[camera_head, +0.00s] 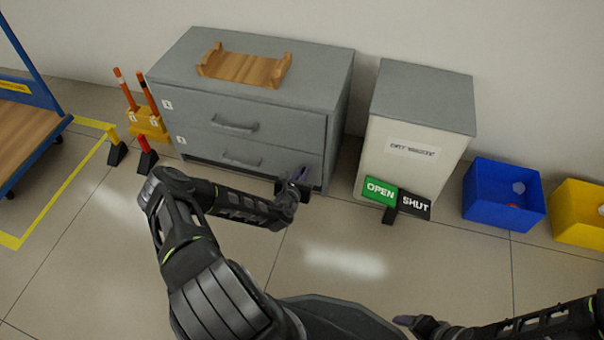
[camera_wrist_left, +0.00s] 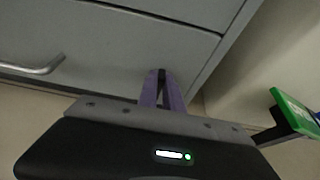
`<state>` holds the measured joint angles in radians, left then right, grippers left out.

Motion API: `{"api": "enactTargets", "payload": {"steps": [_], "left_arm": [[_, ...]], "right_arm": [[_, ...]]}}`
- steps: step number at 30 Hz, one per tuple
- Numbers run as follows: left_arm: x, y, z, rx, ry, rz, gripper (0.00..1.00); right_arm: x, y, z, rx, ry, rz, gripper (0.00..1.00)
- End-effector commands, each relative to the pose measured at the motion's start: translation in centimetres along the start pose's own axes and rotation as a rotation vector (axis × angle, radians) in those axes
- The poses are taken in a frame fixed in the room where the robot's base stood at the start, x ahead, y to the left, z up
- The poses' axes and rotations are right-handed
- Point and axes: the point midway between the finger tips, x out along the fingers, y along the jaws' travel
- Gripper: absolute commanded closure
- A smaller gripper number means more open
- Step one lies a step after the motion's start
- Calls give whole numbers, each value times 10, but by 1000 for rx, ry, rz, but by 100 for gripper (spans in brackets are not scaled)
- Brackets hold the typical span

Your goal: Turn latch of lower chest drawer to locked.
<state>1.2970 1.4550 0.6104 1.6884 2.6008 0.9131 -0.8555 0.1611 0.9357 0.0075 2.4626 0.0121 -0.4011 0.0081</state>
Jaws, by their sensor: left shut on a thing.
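The grey chest (camera_head: 190,60) stands against the wall with two drawers. The lower drawer (camera_head: 205,148) is closed, and its handle (camera_head: 242,161) also shows in the left wrist view (camera_wrist_left: 32,67). My left gripper (camera_head: 300,178) is at the right end of the lower drawer front. In the left wrist view its purple fingers (camera_wrist_left: 161,88) are closed together on a small dark latch (camera_wrist_left: 161,74). The latch is mostly hidden by the fingers, so its turn angle cannot be read. My right gripper (camera_head: 408,322) is at the bottom edge, away from the chest; its opening is unclear.
A wooden tray (camera_head: 243,69) sits on the chest. Right of it stand a cabinet (camera_head: 410,145), a green OPEN sign (camera_head: 380,191), a SHUT sign (camera_head: 415,204), a blue bin (camera_head: 490,203) and a yellow bin (camera_head: 575,225). Floor in front is clear.

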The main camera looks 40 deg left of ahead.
Motion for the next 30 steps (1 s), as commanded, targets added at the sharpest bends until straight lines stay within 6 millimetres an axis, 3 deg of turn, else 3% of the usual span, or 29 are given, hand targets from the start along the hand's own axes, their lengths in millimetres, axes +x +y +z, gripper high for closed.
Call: {"api": "enactTargets", "payload": {"steps": [14, 20, 30], "left_arm": [[2, 6, 5, -147, -8, -60, 100], [4, 9, 3, -293, -9, -122, 100], [6, 14, -2, -590, -12, -246, 100]], "right_arm": [[-6, -2, 1, -1, 0, 1, 22], [-6, -2, 1, -1, -2, 1, 22], [9, 4, 0, 1, 1, -1, 22]]}}
